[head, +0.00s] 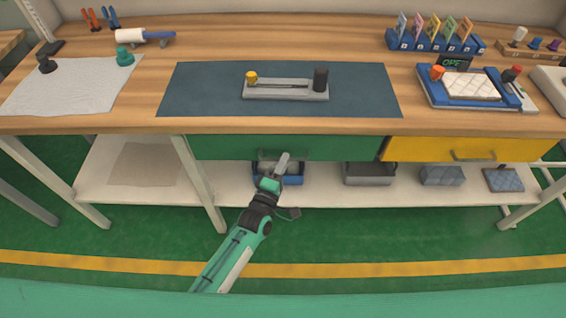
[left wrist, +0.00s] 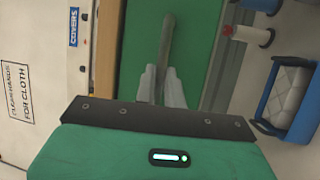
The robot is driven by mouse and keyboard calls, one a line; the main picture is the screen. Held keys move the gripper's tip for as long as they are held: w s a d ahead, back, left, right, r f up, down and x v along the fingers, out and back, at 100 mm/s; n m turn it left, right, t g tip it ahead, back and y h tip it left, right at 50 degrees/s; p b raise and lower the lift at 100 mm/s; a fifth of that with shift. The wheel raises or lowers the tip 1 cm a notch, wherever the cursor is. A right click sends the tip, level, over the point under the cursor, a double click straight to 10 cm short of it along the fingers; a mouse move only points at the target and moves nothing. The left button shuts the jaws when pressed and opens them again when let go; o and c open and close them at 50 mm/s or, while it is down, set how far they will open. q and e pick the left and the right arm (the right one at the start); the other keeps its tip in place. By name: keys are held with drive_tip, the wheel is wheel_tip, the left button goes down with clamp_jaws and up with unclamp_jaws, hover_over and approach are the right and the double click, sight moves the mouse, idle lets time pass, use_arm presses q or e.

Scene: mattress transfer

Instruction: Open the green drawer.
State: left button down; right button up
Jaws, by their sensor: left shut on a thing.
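The green drawer (head: 230,147) is under the workbench's front edge, left of the yellow drawer. Its front looks about flush with the bench in the head view. My left gripper (head: 284,161) reaches up from below to the drawer's front. In the left wrist view, the green drawer front (left wrist: 197,50) fills the middle. The grey bar handle (left wrist: 167,40) runs down between the fingertips of my left gripper (left wrist: 162,82), which is shut on it. The arm partly hides the handle in the head view. My right gripper is not in view.
The yellow drawer (head: 465,149) adjoins on the right. A grey fixture (head: 285,93) lies on the dark mat (head: 200,90) above the drawer. The floor in front is clear.

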use_arm(q)
drive_tip(key=s+p, duration=0.4)
drive_tip(key=s, duration=2.4)
drive_tip(key=shift+s+p, duration=0.3)
drive_tip(key=shift+p, duration=0.1)
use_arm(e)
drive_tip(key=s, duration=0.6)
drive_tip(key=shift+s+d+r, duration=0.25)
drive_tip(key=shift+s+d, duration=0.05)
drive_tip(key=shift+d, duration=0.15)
use_arm(q)
drive_tip(key=c, duration=1.5)
unclamp_jaws()
drive_tip(key=b+v, duration=0.3)
drive_tip(key=v, duration=1)
drive_tip(key=shift+s+a, duration=0.2)
drive_tip(key=shift+s, duration=0.15)
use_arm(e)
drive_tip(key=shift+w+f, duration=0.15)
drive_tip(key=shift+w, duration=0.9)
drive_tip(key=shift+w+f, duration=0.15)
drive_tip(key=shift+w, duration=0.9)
